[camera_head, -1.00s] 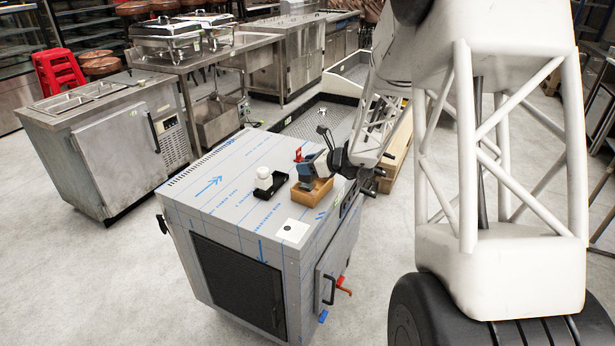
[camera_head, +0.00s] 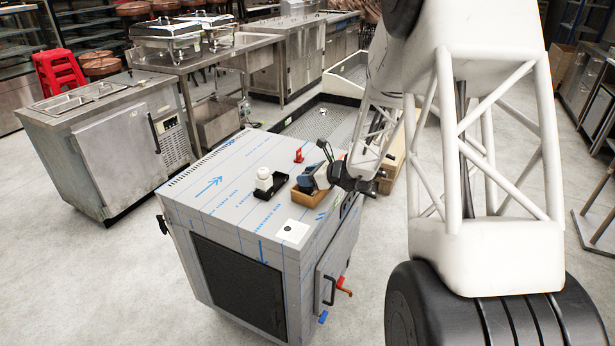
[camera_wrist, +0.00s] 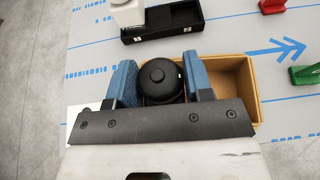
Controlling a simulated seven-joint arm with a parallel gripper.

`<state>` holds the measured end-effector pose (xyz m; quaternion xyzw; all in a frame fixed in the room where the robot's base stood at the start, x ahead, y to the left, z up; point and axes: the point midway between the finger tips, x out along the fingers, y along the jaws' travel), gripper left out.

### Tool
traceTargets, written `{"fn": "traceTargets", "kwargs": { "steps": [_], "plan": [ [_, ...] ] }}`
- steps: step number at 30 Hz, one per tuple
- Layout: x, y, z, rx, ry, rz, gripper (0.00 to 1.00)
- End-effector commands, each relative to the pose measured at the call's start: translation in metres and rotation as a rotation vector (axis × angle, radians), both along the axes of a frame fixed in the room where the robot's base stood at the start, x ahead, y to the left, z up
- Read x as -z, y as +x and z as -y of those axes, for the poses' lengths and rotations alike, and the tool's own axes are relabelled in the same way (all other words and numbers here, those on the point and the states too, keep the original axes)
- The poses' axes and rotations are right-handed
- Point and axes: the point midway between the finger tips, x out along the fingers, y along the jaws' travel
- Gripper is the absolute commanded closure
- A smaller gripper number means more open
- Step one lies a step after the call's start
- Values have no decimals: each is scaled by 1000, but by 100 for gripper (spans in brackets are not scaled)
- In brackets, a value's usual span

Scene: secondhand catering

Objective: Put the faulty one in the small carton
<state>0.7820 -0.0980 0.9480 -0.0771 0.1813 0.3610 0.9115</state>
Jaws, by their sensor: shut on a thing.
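The small carton (camera_head: 308,200) is an open tan box on top of the wrapped steel cabinet (camera_head: 225,215). Its empty right part and rim show in the wrist view (camera_wrist: 252,88). My gripper (camera_head: 311,180) is over the carton, its two blue fingers pointing down. In the wrist view my gripper (camera_wrist: 162,82) is shut on a round black object (camera_wrist: 161,78) with a small knob on top. The black object overlaps the carton's left part; I cannot tell whether it touches the bottom. No visible mark shows whether it is faulty. The head view hides most of it.
A white object (camera_head: 263,173) stands at a black open case (camera_head: 272,188), left of the carton. A red item (camera_head: 299,156) stands behind, and a green item (camera_wrist: 306,74) lies right in the wrist view. A white card with a black dot (camera_head: 291,231) lies near the front edge.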

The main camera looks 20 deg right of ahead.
Motion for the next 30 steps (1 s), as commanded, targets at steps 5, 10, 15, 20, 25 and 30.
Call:
{"fn": "traceTargets", "kwargs": {
  "steps": [5, 10, 15, 20, 25, 30],
  "plan": [
    [0, 0, 0, 0, -1, 1, 100],
    [2, 0, 0, 0, 0, 0, 49],
    [2, 0, 0, 0, 0, 0, 27],
    [2, 0, 0, 0, 0, 0, 27],
    [1, 0, 0, 0, -1, 1, 27],
    [-3, -4, 4, 0, -1, 1, 27]
  ]
}}
